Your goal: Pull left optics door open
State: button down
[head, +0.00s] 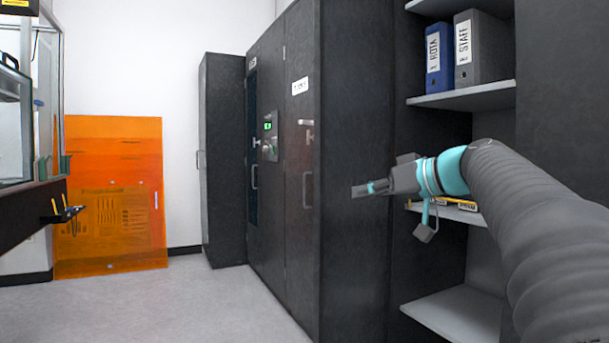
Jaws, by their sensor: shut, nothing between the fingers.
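A tall dark grey cabinet (350,90) stands right of centre, its front seen at a steep angle. Its nearer door (298,235) has a white label (300,86) too small to read surely and a vertical bar handle (307,190). Farther left is another door section with a dark glass strip (252,130) and a bar handle (254,177). The doors look shut. I cannot tell which is the left optics door. My gripper (354,191) is shut and empty, pointing left, in front of the cabinet's side in the picture and apart from the handles.
A small panel with a green display (268,127) sits on the cabinet front. Open shelves (465,95) with binders stand at right. A separate dark cabinet (222,160) and an orange panel (110,190) stand farther back. A bench (30,215) is at left. The floor (200,305) between is clear.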

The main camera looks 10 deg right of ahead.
aim_at(329, 159)
jog(key=w+d+r+n+t+y+b, duration=0.1)
jog(key=w+d+r+n+t+y, duration=0.15)
jog(key=d+r, duration=0.35)
jog(key=shift+n+g, duration=0.45)
jog(key=p+x, duration=0.2)
jog(key=x, duration=1.2)
